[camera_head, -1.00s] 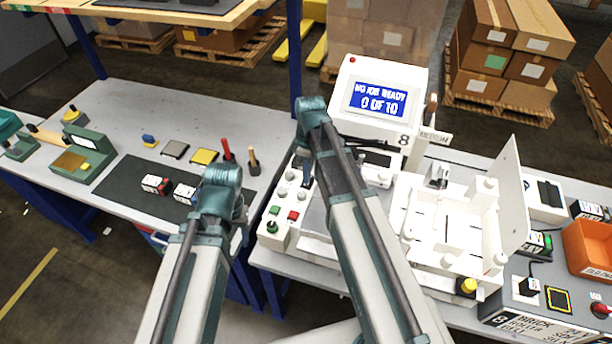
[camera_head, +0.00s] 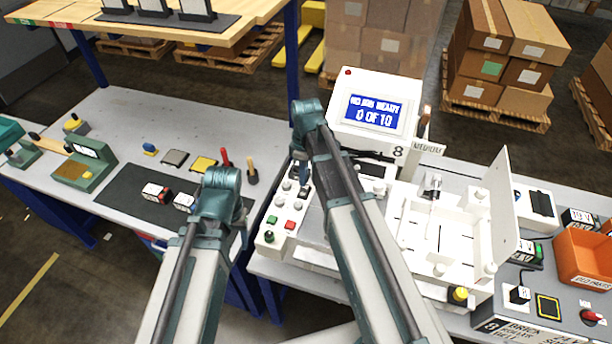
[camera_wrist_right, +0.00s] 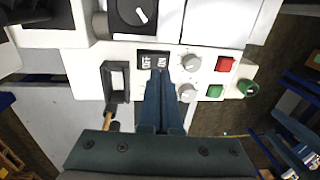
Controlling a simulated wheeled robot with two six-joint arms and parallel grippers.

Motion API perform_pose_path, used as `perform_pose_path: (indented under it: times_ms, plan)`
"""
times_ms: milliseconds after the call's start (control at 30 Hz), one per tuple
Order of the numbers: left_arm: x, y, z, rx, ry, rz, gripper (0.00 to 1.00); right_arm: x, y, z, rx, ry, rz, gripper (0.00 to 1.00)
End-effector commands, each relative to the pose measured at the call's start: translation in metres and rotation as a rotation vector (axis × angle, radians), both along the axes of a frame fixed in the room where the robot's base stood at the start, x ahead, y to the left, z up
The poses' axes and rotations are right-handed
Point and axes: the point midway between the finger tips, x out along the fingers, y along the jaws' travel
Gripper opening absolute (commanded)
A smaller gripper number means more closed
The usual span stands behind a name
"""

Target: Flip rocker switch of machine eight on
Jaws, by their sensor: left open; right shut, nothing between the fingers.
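Machine eight (camera_head: 398,150) is the white plotter with an "8" on its side and a lit screen (camera_head: 374,112) reading "0 OF 10". Its black rocker switch (camera_wrist_right: 147,60), marked OFF and ON, shows in the right wrist view on the white control panel. My right gripper (camera_wrist_right: 162,76) is shut and empty, its tips right at the ON side of the rocker; I cannot tell whether they touch.
Beside the rocker are grey knobs (camera_wrist_right: 192,63), a red button (camera_wrist_right: 224,64), a green button (camera_wrist_right: 215,91) and a black dial (camera_wrist_right: 133,14). An open white flatbed (camera_head: 425,235) lies right of my right arm. An orange bin (camera_head: 585,257) stands far right.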

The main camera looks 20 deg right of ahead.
Motion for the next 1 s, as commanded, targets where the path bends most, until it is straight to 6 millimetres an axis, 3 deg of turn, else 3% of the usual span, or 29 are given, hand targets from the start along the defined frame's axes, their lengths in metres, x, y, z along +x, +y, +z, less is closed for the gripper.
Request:
perform_pose_path:
  times_ms: [33, 600, 1000]
  plan:
    - [0.0, 0.0, 0.015, 0.0, 0.0, 0.002, 0.62, -0.001, 0.003, 0.016, 0.0, 0.0, 0.001, 0.0]
    - [0.0, 0.0, 0.1, -0.002, 0.002, 0.009, 0.62, -0.013, 0.01, 0.1, 0.0, 0.0, -0.001, 0.0]
    - [-0.001, 0.0, 0.107, -0.001, 0.002, 0.007, 0.62, -0.014, 0.012, 0.107, 0.0, 0.0, -0.001, 0.0]
